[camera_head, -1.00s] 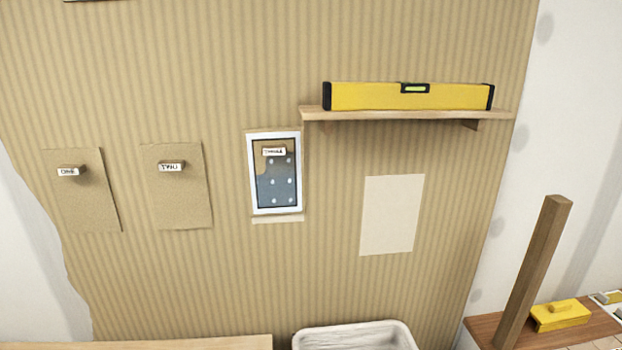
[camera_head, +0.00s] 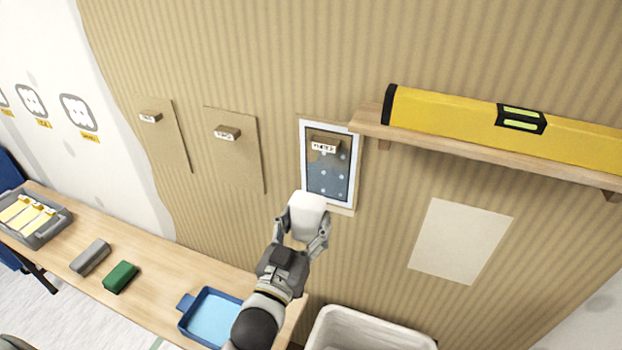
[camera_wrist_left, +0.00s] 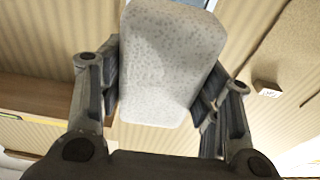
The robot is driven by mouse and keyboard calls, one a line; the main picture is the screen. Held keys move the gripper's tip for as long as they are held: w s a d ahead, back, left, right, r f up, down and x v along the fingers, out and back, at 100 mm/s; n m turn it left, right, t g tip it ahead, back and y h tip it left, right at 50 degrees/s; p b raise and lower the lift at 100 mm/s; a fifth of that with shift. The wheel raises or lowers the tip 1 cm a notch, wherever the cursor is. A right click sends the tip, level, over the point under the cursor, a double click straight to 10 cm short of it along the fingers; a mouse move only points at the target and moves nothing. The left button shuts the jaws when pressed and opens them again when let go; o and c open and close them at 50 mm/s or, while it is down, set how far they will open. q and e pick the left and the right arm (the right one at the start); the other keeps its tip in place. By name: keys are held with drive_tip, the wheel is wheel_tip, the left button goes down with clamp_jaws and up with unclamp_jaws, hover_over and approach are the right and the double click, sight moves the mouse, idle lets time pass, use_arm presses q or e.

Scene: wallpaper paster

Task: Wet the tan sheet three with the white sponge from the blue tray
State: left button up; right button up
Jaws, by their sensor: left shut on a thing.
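Tan sheet three (camera_head: 313,189) hangs on the corrugated wall inside a white border. Most of its face is dark blue-grey with pale dots, and a tan area remains near the top around its labelled block (camera_head: 325,147). My left gripper (camera_head: 309,236) is shut on the white sponge (camera_head: 307,212), just below the sheet. The sponge overlaps the sheet's lower left edge in the head view; I cannot tell whether they touch. The left wrist view shows the speckled sponge (camera_wrist_left: 170,65) between both fingers. The blue tray (camera_head: 183,323) with light blue liquid lies on the table below. My right gripper is out of view.
Two labelled sheets (camera_head: 235,160) hang to the left. A shelf (camera_head: 450,144) with a yellow level (camera_head: 440,113) juts out at upper right. A white bin (camera_head: 330,322) stands below. Green (camera_head: 120,277) and grey (camera_head: 90,257) blocks lie on the table (camera_head: 150,300).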

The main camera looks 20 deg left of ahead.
sight(305, 219)
use_arm(q)
drive_tip(key=w+r, duration=0.1)
drive_tip(key=w+r+p, duration=0.1)
drive_tip(key=r, duration=0.1)
drive_tip(key=shift+d, duration=0.2)
drive_tip(key=shift+w+d, duration=0.1)
drive_tip(key=shift+w, duration=0.1)
drive_tip(key=w, duration=0.6)
drive_tip(key=shift+w, duration=0.25)
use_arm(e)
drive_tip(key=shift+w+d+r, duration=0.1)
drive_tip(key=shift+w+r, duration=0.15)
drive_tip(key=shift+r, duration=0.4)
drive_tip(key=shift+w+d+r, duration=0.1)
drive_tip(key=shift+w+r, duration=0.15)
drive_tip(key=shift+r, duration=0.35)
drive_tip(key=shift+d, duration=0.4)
